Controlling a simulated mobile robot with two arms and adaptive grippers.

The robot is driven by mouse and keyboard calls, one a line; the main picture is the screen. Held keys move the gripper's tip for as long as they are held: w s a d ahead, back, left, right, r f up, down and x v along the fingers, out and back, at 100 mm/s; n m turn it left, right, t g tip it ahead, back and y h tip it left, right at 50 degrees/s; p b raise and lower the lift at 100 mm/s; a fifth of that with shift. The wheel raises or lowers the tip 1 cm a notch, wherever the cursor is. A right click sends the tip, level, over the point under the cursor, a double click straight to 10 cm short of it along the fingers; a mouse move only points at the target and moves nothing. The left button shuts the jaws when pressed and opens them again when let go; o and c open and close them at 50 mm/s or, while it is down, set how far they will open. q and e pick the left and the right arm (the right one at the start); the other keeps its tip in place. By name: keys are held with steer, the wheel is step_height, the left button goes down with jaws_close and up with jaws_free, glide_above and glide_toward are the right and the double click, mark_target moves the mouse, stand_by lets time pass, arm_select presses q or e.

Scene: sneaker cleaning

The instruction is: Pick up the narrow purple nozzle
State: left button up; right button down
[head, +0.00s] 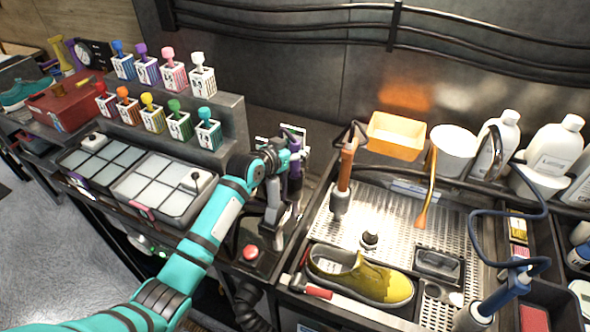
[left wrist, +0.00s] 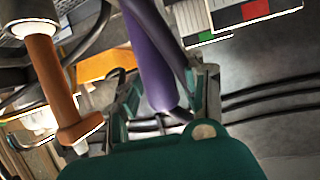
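The narrow purple nozzle (head: 295,178) stands roughly upright left of the metal wash tray, partly hidden by my left gripper (head: 283,153). In the left wrist view the purple nozzle (left wrist: 150,60) runs between the two fingers of my left gripper (left wrist: 163,97). The teal finger pads flank it closely. I cannot tell whether both pads touch it. My right gripper is not in view.
An orange-handled tool (head: 345,172) stands close to the right of the nozzle. A yellow sneaker (head: 362,277) lies at the front of the wash tray (head: 398,215). A red button (head: 251,252) sits below the gripper. Colourful brushes in boxes (head: 179,124) stand on the left rack.

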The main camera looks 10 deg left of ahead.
arm_select(q)
jaws_close()
